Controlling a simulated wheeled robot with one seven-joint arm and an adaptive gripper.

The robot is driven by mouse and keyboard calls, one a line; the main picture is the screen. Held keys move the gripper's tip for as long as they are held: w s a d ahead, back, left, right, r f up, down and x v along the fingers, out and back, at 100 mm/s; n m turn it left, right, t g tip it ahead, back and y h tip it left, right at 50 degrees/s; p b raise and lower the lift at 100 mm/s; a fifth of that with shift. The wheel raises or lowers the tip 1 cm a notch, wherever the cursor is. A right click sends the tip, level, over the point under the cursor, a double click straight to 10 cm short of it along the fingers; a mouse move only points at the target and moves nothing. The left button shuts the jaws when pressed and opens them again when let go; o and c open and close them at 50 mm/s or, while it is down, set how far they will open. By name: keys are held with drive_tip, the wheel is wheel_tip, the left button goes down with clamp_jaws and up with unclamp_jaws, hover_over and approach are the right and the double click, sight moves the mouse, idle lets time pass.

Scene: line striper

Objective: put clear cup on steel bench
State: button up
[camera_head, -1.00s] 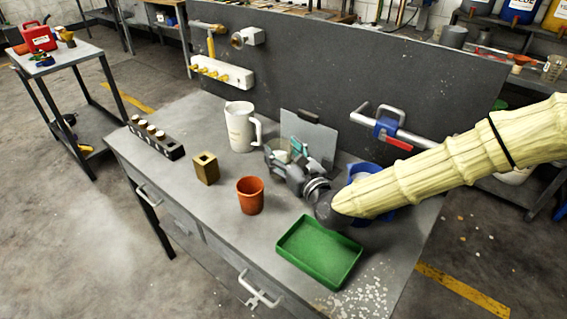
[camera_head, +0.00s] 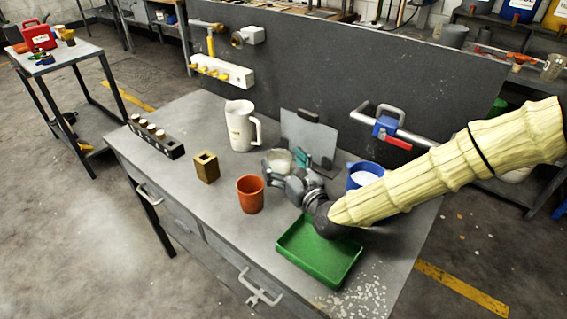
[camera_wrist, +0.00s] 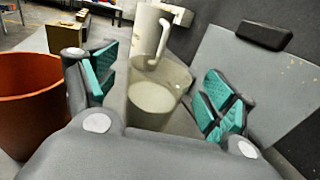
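The clear cup (camera_head: 279,158), holding something pale, stands upright on the grey metal workbench (camera_head: 190,112), near the white jug. In the wrist view the cup (camera_wrist: 155,92) sits between the two teal-padded fingers of my gripper (camera_wrist: 160,98), with visible gaps on both sides. My gripper (camera_head: 279,171) is open, low over the bench on the near side of the cup. The cup's lower part is partly hidden by my gripper in the head view.
A white jug (camera_head: 240,128) and grey plate (camera_head: 309,138) stand behind the cup. An orange cup (camera_head: 250,195), brass block (camera_head: 206,168), green tray (camera_head: 318,255) and blue container (camera_head: 362,177) are close by. A smaller metal table (camera_head: 75,54) stands far left.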

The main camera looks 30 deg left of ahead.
drive_tip(key=shift+r, duration=0.1)
drive_tip(key=shift+d, duration=0.1)
drive_tip(key=b+v, duration=0.1)
drive_tip(key=v, duration=0.9)
drive_tip(key=shift+b, duration=0.35)
drive_tip(key=shift+v, duration=0.95)
